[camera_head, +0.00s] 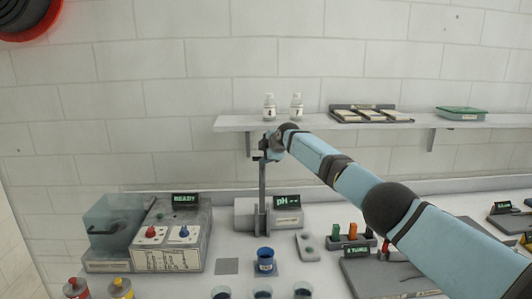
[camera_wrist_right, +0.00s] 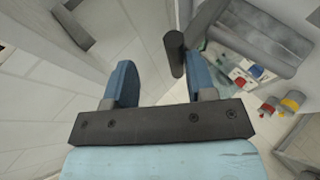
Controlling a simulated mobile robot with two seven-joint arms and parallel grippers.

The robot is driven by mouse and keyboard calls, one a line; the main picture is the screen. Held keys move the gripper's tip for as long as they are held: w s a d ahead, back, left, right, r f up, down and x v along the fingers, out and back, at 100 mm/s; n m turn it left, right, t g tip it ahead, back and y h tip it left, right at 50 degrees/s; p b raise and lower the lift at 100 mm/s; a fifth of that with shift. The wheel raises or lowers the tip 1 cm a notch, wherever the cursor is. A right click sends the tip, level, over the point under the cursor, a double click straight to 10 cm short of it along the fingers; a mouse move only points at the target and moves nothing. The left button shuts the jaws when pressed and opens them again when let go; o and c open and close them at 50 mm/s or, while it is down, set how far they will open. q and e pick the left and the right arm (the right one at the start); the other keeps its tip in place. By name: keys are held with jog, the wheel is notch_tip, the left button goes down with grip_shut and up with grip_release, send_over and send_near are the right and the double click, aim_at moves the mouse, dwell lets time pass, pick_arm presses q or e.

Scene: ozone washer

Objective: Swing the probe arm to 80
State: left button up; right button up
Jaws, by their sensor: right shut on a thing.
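The pH meter (camera_head: 270,213) stands at the back of the bench with a display reading "pH" and dashes. A grey vertical post (camera_head: 262,185) rises from it to just under the shelf. My right gripper (camera_head: 268,148) is at the top of the post, shut on the dark probe arm there. The arm's exact angle is hard to make out. In the right wrist view, the dark probe arm (camera_wrist_right: 174,54) shows beside the right-hand blue finger, and the gripper (camera_wrist_right: 160,85) looks wide. A blue cup (camera_head: 265,262) stands below the post. My left gripper is not in view.
The wall shelf (camera_head: 235,123) with two white bottles (camera_head: 283,107) is close above the gripper. A washer unit (camera_head: 150,235) marked READY stands left. Several dark cups line the front edge. A rack with coloured pieces (camera_head: 352,240) is right, under my right arm.

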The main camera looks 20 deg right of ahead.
jog(key=shift+s+f, duration=0.15)
jog(key=shift+f, duration=0.35)
jog(key=b+v, duration=0.3)
jog(key=v, duration=1.1)
jog(key=shift+r, duration=0.35)
